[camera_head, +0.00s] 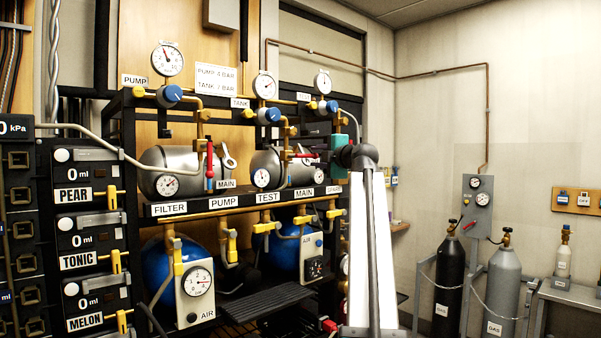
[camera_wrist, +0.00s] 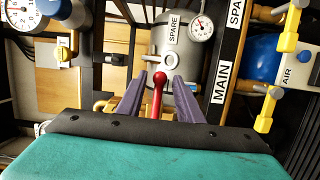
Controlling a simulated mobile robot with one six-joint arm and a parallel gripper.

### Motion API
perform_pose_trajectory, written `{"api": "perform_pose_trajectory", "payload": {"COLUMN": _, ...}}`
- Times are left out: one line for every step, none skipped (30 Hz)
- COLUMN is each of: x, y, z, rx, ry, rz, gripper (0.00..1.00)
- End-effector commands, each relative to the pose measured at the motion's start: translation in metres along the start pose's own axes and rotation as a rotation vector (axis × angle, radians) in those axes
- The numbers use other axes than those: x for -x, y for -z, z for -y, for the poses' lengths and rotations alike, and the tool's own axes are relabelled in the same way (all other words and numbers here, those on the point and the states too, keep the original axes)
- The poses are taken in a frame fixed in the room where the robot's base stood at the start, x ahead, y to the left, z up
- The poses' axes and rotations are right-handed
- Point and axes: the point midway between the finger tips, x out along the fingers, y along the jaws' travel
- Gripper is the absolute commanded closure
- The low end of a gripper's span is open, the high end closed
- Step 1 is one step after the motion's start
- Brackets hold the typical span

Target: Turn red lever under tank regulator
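A red lever with a round knob (camera_wrist: 158,84) stands between the two purple-grey fingers of my gripper (camera_wrist: 158,92) in the wrist view, with a gap on each side. My gripper is open. In the head view the red lever (camera_head: 301,155) is on the brass piping below and right of the blue tank regulator (camera_head: 268,116), partly hard to tell from the gripper fingers. The teal body of my gripper (camera_head: 338,142) is just right of it. The lever's base is hidden behind the gripper in the wrist view.
Another red lever (camera_head: 210,166) hangs on the piping to the left. A grey tank (camera_wrist: 182,52) marked SPARE with a gauge (camera_wrist: 201,27) lies behind the lever. A black rack beam (camera_wrist: 226,75) marked MAIN and yellow-handled valves (camera_wrist: 285,42) are at the right.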

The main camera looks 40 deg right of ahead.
Motion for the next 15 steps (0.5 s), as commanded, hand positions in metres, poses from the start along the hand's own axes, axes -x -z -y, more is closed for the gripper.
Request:
{"api": "perform_pose_trajectory", "payload": {"x": 0.003, "y": -0.001, "z": 0.002, "rx": 0.0, "ry": 0.0, "rz": 0.0, "gripper": 0.67}}
{"api": "perform_pose_trajectory", "payload": {"x": 0.005, "y": -0.001, "z": 0.002, "rx": 0.0, "ry": 0.0, "rz": 0.0, "gripper": 0.67}}
{"api": "perform_pose_trajectory", "payload": {"x": 0.007, "y": -0.001, "z": 0.002, "rx": 0.0, "ry": 0.0, "rz": 0.0, "gripper": 0.67}}
{"api": "perform_pose_trajectory", "payload": {"x": 0.008, "y": -0.001, "z": 0.002, "rx": 0.001, "ry": 0.0, "rz": -0.001, "gripper": 0.67}}
{"api": "perform_pose_trajectory", "payload": {"x": 0.01, "y": -0.002, "z": 0.002, "rx": 0.0, "ry": 0.0, "rz": -0.001, "gripper": 0.67}}
{"api": "perform_pose_trajectory", "payload": {"x": 0.012, "y": -0.002, "z": 0.002, "rx": 0.0, "ry": 0.0, "rz": -0.001, "gripper": 0.67}}
{"api": "perform_pose_trajectory", "payload": {"x": 0.013, "y": -0.003, "z": 0.002, "rx": 0.0, "ry": 0.0, "rz": 0.0, "gripper": 0.67}}
{"api": "perform_pose_trajectory", "payload": {"x": 0.015, "y": -0.003, "z": 0.002, "rx": 0.0, "ry": 0.0, "rz": 0.0, "gripper": 0.67}}
{"api": "perform_pose_trajectory", "payload": {"x": 0.017, "y": -0.004, "z": 0.002, "rx": 0.0, "ry": -0.001, "rz": 0.0, "gripper": 0.67}}
{"api": "perform_pose_trajectory", "payload": {"x": 0.018, "y": -0.004, "z": 0.002, "rx": 0.0, "ry": -0.001, "rz": 0.0, "gripper": 0.67}}
{"api": "perform_pose_trajectory", "payload": {"x": 0.02, "y": -0.005, "z": 0.002, "rx": 0.0, "ry": -0.001, "rz": 0.0, "gripper": 0.67}}
{"api": "perform_pose_trajectory", "payload": {"x": 0.022, "y": -0.006, "z": 0.002, "rx": -0.001, "ry": 0.0, "rz": 0.0, "gripper": 0.67}}
{"api": "perform_pose_trajectory", "payload": {"x": 0.023, "y": -0.006, "z": 0.002, "rx": -0.001, "ry": 0.0, "rz": 0.0, "gripper": 0.67}}
{"api": "perform_pose_trajectory", "payload": {"x": 0.025, "y": -0.006, "z": 0.002, "rx": -0.001, "ry": 0.0, "rz": 0.0, "gripper": 0.67}}
{"api": "perform_pose_trajectory", "payload": {"x": 0.027, "y": -0.007, "z": 0.002, "rx": -0.001, "ry": 0.0, "rz": 0.0, "gripper": 0.67}}
